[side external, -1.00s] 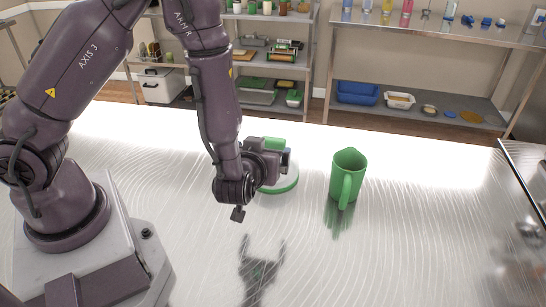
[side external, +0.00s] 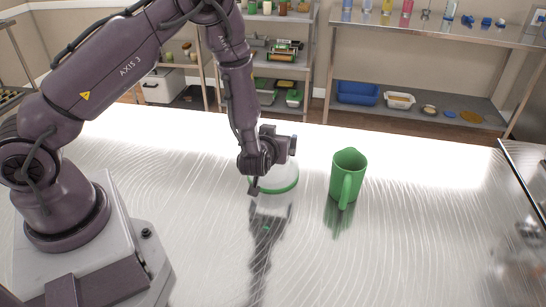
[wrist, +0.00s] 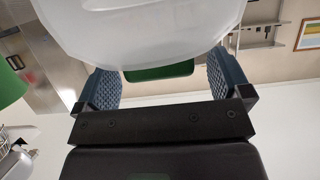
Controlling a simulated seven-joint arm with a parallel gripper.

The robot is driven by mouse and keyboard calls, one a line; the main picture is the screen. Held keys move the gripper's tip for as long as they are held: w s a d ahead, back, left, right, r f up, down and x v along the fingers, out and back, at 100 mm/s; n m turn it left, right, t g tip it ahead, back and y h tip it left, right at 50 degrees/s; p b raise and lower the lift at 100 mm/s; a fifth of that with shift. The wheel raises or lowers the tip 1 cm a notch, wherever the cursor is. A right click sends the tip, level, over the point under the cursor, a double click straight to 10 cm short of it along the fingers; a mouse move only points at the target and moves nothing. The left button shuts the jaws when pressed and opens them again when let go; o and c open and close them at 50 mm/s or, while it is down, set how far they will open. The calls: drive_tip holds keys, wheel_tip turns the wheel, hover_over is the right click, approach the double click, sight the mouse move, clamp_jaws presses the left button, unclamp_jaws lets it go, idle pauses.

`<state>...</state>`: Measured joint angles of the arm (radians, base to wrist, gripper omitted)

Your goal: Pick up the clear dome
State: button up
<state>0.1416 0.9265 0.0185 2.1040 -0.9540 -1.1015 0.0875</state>
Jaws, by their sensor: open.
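The clear dome (side external: 288,176) stands on the table with a green rim around its base, in the side view. Its translucent wall (wrist: 135,30) fills the top of the wrist view. A green knob (wrist: 160,73) on the dome shows between my gripper's two blue ridged fingers, with a gap at each side. My gripper (side external: 287,146) is at the top of the dome in the side view, open and empty. It hides the knob and part of the dome there. I cannot tell whether it touches the dome.
A green mug (side external: 347,176) stands just right of the dome, its handle towards the camera; green also shows at the wrist view's left edge (wrist: 11,82). The shiny table (side external: 420,230) is otherwise clear. A metal-edged basin (side external: 526,190) is at far right. Shelves stand behind.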

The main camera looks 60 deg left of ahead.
drive_tip(key=c, duration=1.3)
